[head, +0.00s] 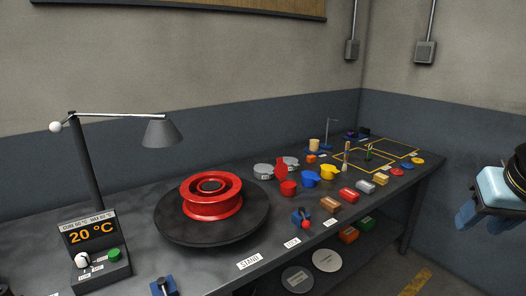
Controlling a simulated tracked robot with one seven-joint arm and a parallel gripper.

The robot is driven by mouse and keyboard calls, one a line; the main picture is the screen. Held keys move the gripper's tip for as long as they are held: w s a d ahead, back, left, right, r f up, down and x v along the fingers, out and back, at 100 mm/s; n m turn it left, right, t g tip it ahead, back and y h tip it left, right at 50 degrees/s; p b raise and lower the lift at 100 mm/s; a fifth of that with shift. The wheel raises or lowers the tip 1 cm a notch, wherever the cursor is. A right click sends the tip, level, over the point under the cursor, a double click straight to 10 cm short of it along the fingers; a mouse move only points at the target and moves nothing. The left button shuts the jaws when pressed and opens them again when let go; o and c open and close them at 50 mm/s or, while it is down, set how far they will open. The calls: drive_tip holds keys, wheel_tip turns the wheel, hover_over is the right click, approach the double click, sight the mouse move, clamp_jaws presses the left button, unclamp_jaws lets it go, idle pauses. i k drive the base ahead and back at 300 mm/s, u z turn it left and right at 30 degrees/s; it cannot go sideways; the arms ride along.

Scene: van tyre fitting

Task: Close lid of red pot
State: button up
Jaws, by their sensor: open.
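The small red pot (288,189) stands on the dark bench, in the middle of the picture. A red round piece (281,171), which looks like its lid, stands raised at the pot's back edge, so the pot appears open. My gripper (474,219) is at the right edge of the head view, partly cut off, with blue fingers pointing down. It is open, well to the right of the red pot and apart from it. No object shows between its fingers.
A blue pot (310,180) and a yellow pot (328,172) stand close to the right of the red pot. Grey round tins (264,171) are behind it. A red wheel rim (211,197) and a lamp (162,132) are to the left.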

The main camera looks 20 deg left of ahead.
sight(281, 170)
drive_tip(key=u, duration=0.25)
drive_tip(key=i, duration=1.15)
drive_tip(key=u, duration=0.25)
